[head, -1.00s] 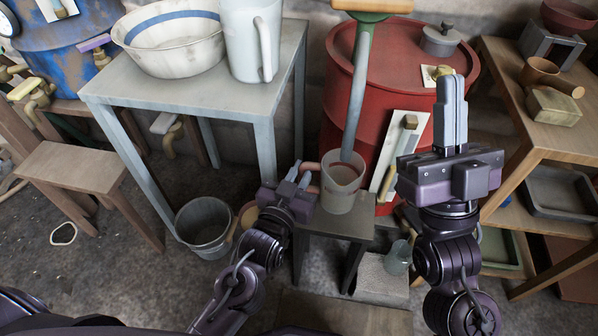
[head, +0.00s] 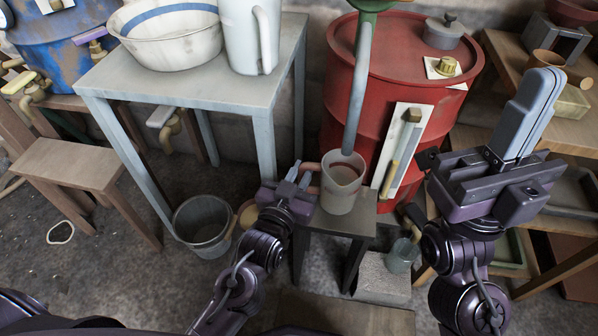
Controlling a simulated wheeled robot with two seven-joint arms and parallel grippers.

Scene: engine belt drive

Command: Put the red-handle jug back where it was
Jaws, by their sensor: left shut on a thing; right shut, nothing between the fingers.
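The red-handle jug (head: 344,184) is a pale translucent jug with a reddish handle on its left side. It is upright over a small dark stool (head: 347,222), under the lower end of a grey-blue pipe (head: 360,90). Reddish contents show inside it. I cannot tell whether its base rests fully on the stool. My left gripper (head: 297,177) is shut on the handle, from the left. My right gripper (head: 530,110) is shut and empty, raised at the right in front of the wooden shelf.
A grey table (head: 200,95) holds a blue-banded bowl (head: 168,40) and a white jug (head: 252,35). A red drum (head: 395,75) with a brass knob (head: 447,66) stands behind the stool.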

